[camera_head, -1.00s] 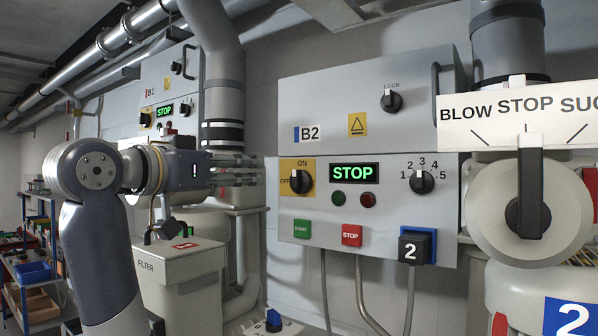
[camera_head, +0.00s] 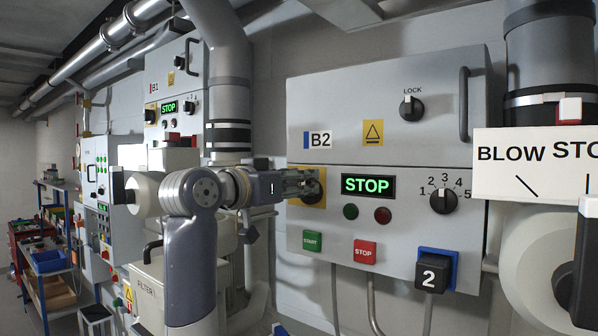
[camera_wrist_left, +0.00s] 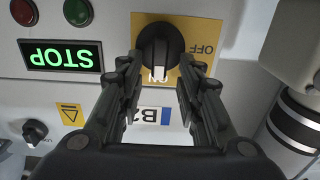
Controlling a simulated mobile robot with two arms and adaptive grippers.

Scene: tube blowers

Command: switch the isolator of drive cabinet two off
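Drive cabinet two, the grey box marked B2 (camera_head: 392,138), faces me in the head view with its display lit green STOP (camera_head: 368,185). Its isolator is a black rotary knob on a yellow plate (camera_head: 307,203), mostly covered by my left gripper (camera_head: 312,183) in the head view. In the left wrist view, upside down, the isolator knob (camera_wrist_left: 160,47) has its grip bar in line with the ON mark; OFF (camera_wrist_left: 204,48) is to the right. My left gripper (camera_wrist_left: 162,85) is open, one finger on either side of the knob's lower end. Contact cannot be told. My right gripper is not in view.
Green START (camera_head: 313,241) and red STOP (camera_head: 364,251) buttons sit below the isolator. A speed selector (camera_head: 443,200) and a LOCK knob (camera_head: 411,107) are on the same cabinet. A large pipe (camera_head: 229,85) stands close beside my left arm. The blow/stop valve plate (camera_head: 528,165) is at right.

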